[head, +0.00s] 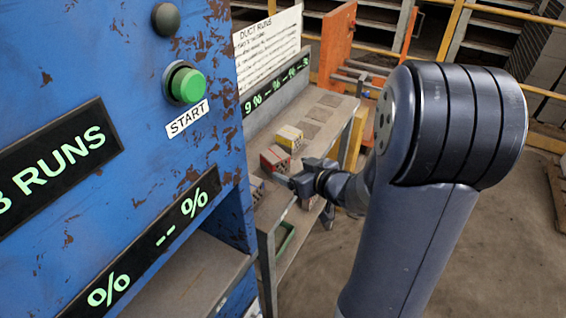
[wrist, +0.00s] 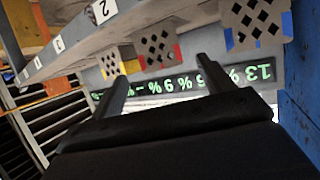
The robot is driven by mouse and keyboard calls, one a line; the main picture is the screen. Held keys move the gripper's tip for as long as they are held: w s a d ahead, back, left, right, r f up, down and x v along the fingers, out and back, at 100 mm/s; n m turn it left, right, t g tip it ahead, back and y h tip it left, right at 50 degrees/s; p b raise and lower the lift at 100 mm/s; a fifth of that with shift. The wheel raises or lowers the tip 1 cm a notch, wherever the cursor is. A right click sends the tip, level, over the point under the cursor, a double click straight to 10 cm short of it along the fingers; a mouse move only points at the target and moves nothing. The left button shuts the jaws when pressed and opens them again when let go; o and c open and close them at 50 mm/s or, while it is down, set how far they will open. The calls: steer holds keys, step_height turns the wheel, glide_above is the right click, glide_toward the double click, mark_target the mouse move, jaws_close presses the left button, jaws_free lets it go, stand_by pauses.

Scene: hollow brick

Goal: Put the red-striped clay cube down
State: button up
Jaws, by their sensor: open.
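The red-striped clay cube (head: 275,159) stands on the grey bench (head: 271,212) in the head view, between two other cubes. In the wrist view, which is upside down, the red-striped cube (wrist: 159,54) shows its face of diamond-shaped holes with red at its corners. My gripper (head: 290,181) is at the bench's front side, close to the cube. In the wrist view my gripper (wrist: 162,84) is open, its two fingers apart with the cube showing beyond the gap. Nothing is held. I cannot tell the exact distance from fingers to cube.
A yellow-striped cube (head: 290,138) and a blue-striped cube (wrist: 258,24) stand on either side. Flat square marks (head: 319,113) lie free farther along the bench. A percent display (head: 275,85) backs the bench. The blue machine (head: 140,60) with a green button (head: 188,85) stands at left.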

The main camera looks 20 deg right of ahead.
mark_target(275, 155)
steer(key=shift+v, duration=1.4)
steer(key=b+x, duration=0.1)
steer(key=x, duration=1.1)
steer(key=shift+w+a+f, duration=0.1)
steer(key=shift+a+f, duration=0.1)
step_height(275, 155, up, 2)
steer(key=shift+d+r, duration=0.1)
steer(key=shift+r, duration=0.55)
steer(key=shift+f, duration=0.1)
